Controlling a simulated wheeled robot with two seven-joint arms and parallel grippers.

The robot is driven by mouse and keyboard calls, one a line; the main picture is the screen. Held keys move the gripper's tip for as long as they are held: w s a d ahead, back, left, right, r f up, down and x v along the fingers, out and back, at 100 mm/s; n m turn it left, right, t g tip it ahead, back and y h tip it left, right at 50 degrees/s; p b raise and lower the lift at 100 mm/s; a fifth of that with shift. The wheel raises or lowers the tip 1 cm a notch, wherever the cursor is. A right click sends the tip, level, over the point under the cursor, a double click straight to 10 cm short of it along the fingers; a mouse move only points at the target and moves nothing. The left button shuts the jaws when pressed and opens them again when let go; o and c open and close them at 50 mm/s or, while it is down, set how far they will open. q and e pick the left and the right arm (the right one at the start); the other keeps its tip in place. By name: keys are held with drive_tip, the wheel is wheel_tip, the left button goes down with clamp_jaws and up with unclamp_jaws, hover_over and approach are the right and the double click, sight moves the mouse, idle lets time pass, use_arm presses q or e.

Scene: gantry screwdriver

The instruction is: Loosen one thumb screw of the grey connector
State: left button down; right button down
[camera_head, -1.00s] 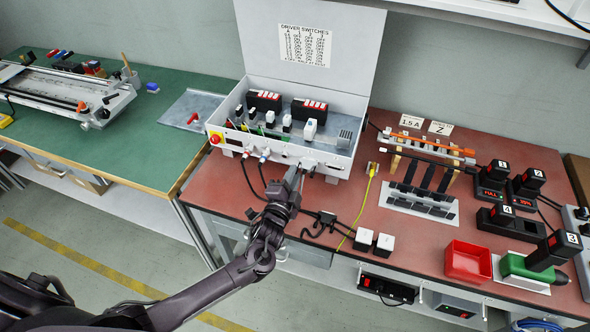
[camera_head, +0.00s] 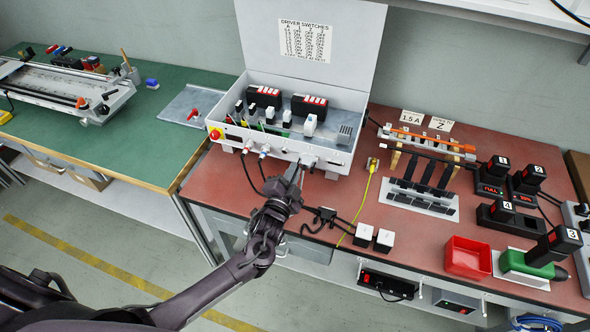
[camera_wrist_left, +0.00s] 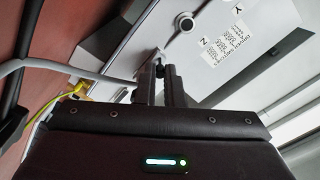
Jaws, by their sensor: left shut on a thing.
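The open control box (camera_head: 330,160) stands on the red bench, with round connectors and sockets along its front face. The grey connector (camera_head: 307,160) is on the right part of that face, largely hidden behind my gripper. My left gripper (camera_head: 296,172) reaches up to it from the front. In the left wrist view my gripper (camera_wrist_left: 164,84) has its fingers close together around a small dark thumb screw (camera_wrist_left: 160,70) at the box face. The connector body is mostly hidden there, and a grey cable (camera_wrist_left: 60,68) comes in from the left. My right gripper is not in view.
Black cables hang from the box front to the bench edge. A red bin (camera_head: 468,257) and a green screwdriver (camera_head: 525,266) are farther right. The lid stands open behind.

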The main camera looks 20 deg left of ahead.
use_arm(q)
drive_tip(key=n, duration=0.6)
drive_tip(key=shift+n, duration=0.4)
drive_tip(key=n, duration=0.6)
drive_tip(key=shift+b, duration=0.35)
drive_tip(key=n, duration=0.6)
drive_tip(key=n+p, duration=0.1)
drive_tip(key=n, duration=0.6)
drive_tip(key=shift+d, duration=0.1)
drive_tip(key=c, duration=1.8)
unclamp_jaws()
drive_tip(key=shift+o, duration=0.2)
drive_tip(key=shift+r, duration=0.1)
